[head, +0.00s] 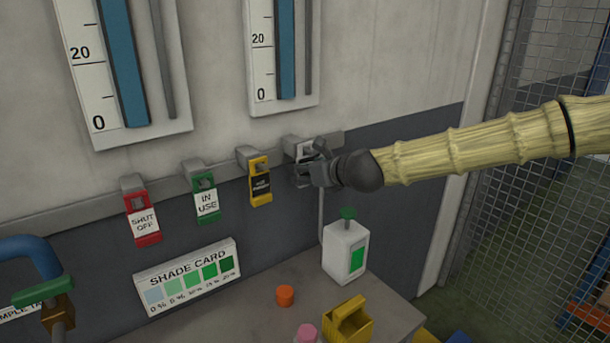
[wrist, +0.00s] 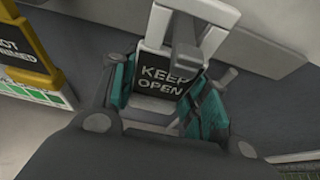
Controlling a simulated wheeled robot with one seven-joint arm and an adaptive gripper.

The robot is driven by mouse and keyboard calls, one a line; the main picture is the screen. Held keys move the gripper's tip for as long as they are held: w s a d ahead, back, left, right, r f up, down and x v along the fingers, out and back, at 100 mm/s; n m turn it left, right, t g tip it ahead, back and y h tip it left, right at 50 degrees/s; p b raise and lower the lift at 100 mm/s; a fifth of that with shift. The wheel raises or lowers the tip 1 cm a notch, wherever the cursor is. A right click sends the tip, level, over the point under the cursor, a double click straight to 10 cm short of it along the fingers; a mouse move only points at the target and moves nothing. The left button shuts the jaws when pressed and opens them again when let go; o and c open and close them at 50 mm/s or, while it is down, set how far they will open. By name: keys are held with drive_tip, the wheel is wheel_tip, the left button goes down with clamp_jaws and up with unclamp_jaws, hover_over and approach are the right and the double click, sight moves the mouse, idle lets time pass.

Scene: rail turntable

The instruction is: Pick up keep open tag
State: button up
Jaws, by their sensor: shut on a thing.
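The keep open tag (wrist: 162,75) is a grey-framed tag with a dark face that reads "KEEP OPEN". In the wrist view it is at the peg of the rail, between the two teal-padded fingers of my gripper (wrist: 160,100). My gripper is shut on the tag's sides. In the head view my gripper (head: 314,165) is at the rail's right end, and the tag (head: 304,153) shows only partly behind the fingers. Whether the tag is still on its peg cannot be told.
Left along the rail (head: 80,208) hang a yellow tag (head: 260,190), a green "IN USE" tag (head: 206,204) and a red "SHUT OFF" tag (head: 143,222). Below are a shade card (head: 190,278), a white bottle (head: 344,250), an orange cap (head: 285,295) and a yellow holder (head: 347,322).

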drive_tip(key=shift+r, duration=0.3)
drive_tip(key=s+d+b, duration=0.4)
drive_tip(key=s+d, duration=0.6)
drive_tip(key=s, duration=0.4)
drive_tip(key=shift+s+d+b, duration=0.3)
drive_tip(key=shift+b, duration=0.1)
drive_tip(key=shift+r, duration=0.1)
drive_tip(key=shift+r+p, duration=0.3)
drive_tip(key=shift+r, duration=0.1)
drive_tip(key=s+d+p, duration=0.3)
drive_tip(key=s+d, duration=0.1)
drive_tip(key=s, duration=0.1)
drive_tip(key=shift+s+r, duration=0.2)
drive_tip(key=shift+s, duration=0.1)
idle(0.7)
drive_tip(key=shift+f, duration=0.1)
idle(1.3)
